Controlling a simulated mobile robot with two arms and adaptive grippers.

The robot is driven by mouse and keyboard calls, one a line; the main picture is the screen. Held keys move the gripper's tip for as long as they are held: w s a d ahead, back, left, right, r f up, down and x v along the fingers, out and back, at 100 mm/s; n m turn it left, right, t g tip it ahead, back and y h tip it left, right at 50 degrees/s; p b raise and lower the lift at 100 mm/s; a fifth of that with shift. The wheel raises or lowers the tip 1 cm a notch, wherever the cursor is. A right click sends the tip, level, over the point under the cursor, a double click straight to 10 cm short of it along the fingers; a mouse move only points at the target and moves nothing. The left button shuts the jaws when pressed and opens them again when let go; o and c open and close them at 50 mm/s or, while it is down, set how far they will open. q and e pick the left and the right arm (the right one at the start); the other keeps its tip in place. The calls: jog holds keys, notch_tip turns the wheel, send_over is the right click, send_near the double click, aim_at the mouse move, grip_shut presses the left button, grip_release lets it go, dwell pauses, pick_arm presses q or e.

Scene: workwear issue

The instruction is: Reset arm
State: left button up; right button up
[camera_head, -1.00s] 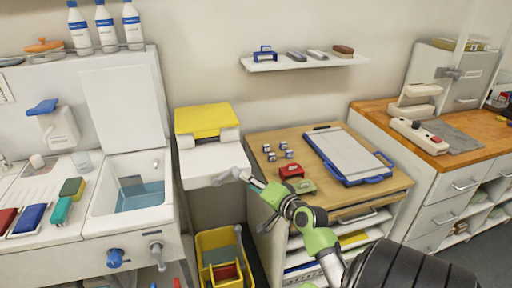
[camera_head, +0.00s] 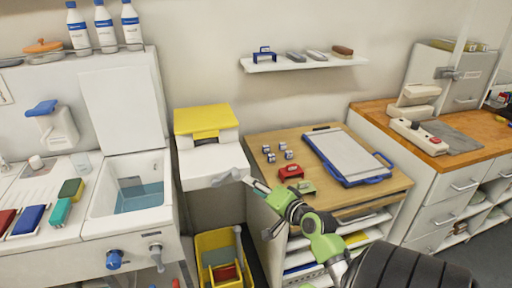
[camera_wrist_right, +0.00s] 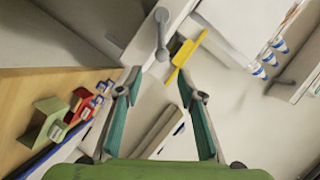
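My right gripper (camera_head: 250,181) reaches in from the lower right in the head view, in front of the wooden-topped cabinet. In the right wrist view its two teal-padded fingers (camera_wrist_right: 158,78) stand apart with nothing held between them. A grey lever-like part (camera_head: 230,176) is close to the fingertips in the head view. It shows beyond the fingers in the wrist view (camera_wrist_right: 162,35), and I cannot tell whether they touch. My left gripper is not in view.
A white unit with a yellow lid (camera_head: 202,119) stands behind the gripper. The wooden top (camera_head: 262,137) carries a red block (camera_head: 291,172), a green item (camera_head: 306,187), small labelled blocks and a blue-edged clipboard (camera_head: 345,155). A sink (camera_head: 128,215) is at left, a yellow bin (camera_head: 217,241) below.

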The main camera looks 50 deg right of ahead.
dwell(0.3)
jog(key=s+a+f+n+g+y, duration=0.1)
jog(key=s+a+f+n+g, duration=0.2)
jog(key=f, duration=0.9)
jog(key=s+a+f+n+g, duration=0.15)
jog(key=a+f, duration=0.35)
jog(key=f, duration=0.7)
jog(key=s+a+f+n+g+y, duration=0.1)
jog(key=s+a+f+g, duration=0.25)
jog(key=f, duration=0.85)
jog(key=s+a+f+n+g, duration=0.1)
jog(key=s+a+f+n, duration=0.1)
jog(key=s+a+f, duration=0.3)
jog(key=s+a+f+n+g, duration=0.1)
jog(key=s+a+f+n, duration=0.15)
jog(key=s+f, duration=0.5)
jog(key=s+a+f+n+g, duration=0.2)
jog(key=s+a+f+n, duration=0.1)
jog(key=s, duration=0.7)
jog(key=s+a+f+n+g+y, duration=0.1)
jog(key=s+a+f+n, duration=0.3)
jog(key=s, duration=0.6)
jog(key=shift+a+f+g, duration=0.35)
jog(key=shift+f+g, duration=0.15)
jog(key=shift+f, duration=0.45)
jog(key=shift+s, duration=0.1)
